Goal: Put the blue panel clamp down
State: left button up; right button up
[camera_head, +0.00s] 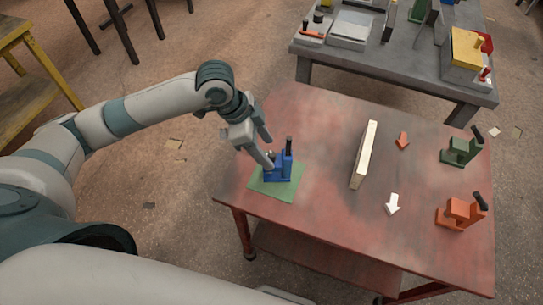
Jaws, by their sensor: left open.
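The blue panel clamp (284,170) stands upright on a green mat (276,190) near the left edge of the red table. Its black handle points up. My left gripper (267,153) is open, just above and to the left of the clamp. One finger comes down close by the clamp's left side; I cannot tell whether it touches. My right gripper is not in view.
On the red table (325,185) stand a pale upright panel (364,155), a green clamp (460,150) and an orange clamp (461,213). A grey bench (400,62) with items stands behind.

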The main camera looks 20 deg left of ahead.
pick_arm(q)
jog(key=shift+s+a+r, duration=0.1)
jog(key=shift+a+r, duration=0.1)
jog(key=shift+r, duration=0.3)
dwell(0.5)
jog(key=shift+s+f, duration=0.1)
